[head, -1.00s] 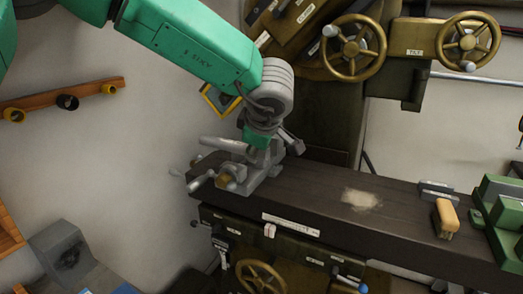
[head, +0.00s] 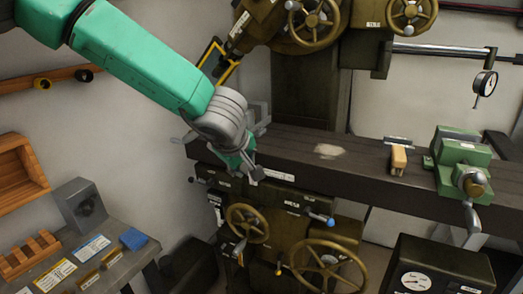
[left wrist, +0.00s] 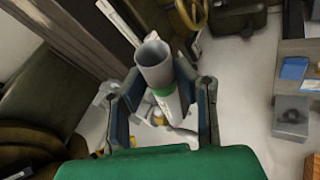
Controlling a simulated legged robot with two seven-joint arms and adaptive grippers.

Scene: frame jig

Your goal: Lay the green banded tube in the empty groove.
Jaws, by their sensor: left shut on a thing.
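The green banded tube (left wrist: 156,68) is a pale grey hollow tube with a green band, between the two fingers of my left gripper (left wrist: 162,108) in the left wrist view. Its open end faces the camera. My left gripper is shut on it. In the head view my left gripper (head: 254,172) hangs in front of the left end of the machine table, and the tube cannot be made out there. A notched wooden rack (head: 30,254) lies on the bench at lower left; whether its notches are the groove I cannot tell. My right gripper is not in view.
The dark machine table (head: 300,160) bears a wooden-handled brush (head: 398,159) and a green vise (head: 460,160). Handwheels (head: 248,222) stick out below. The grey bench (head: 100,262) at lower left holds a grey block (head: 80,204) and a blue item (head: 134,239). Floor shows between bench and machine.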

